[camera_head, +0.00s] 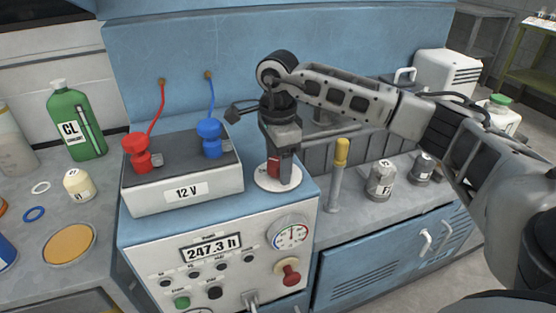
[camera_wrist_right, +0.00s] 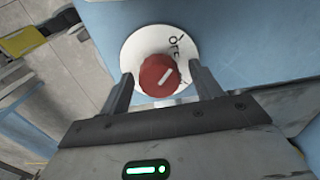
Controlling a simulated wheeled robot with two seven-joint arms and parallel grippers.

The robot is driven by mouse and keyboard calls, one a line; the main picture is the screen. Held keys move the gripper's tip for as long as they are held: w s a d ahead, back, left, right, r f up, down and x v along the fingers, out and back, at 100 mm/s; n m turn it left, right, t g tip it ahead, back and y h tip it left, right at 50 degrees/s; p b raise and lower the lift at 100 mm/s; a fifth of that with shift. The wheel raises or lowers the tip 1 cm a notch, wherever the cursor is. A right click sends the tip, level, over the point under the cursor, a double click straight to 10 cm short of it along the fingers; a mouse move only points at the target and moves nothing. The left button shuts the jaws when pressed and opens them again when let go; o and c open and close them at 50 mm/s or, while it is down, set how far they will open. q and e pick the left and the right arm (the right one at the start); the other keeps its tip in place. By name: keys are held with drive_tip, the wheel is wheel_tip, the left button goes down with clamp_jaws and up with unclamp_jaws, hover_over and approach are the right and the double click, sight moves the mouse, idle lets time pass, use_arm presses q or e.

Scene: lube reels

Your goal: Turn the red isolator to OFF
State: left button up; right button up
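The red isolator knob (camera_head: 273,166) sits on a round white plate (camera_head: 277,182) on the blue cabinet top. Black lettering, partly readable as "OF", shows on the white plate (camera_wrist_right: 150,40) at the upper right of the knob. My right gripper (camera_head: 283,168) points down over the knob. In the wrist view its two fingers (camera_wrist_right: 162,88) stand at the left and right of the knob, with visible gaps. My left gripper is not in view.
A 12 V battery box (camera_head: 185,190) with red and blue terminal clamps stands left of the isolator. A yellow-topped post (camera_head: 340,165) stands close on the right. The front panel (camera_head: 225,262) below carries a gauge (camera_head: 291,235) and a red knob (camera_head: 290,272).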

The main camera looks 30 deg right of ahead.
sight(278, 161)
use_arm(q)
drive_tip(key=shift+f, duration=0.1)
use_arm(e)
drive_tip(key=shift+r, duration=0.1)
use_arm(q)
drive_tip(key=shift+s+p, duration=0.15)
drive_tip(key=shift+p, duration=0.25)
use_arm(e)
wheel_tip(278, 161, up, 16)
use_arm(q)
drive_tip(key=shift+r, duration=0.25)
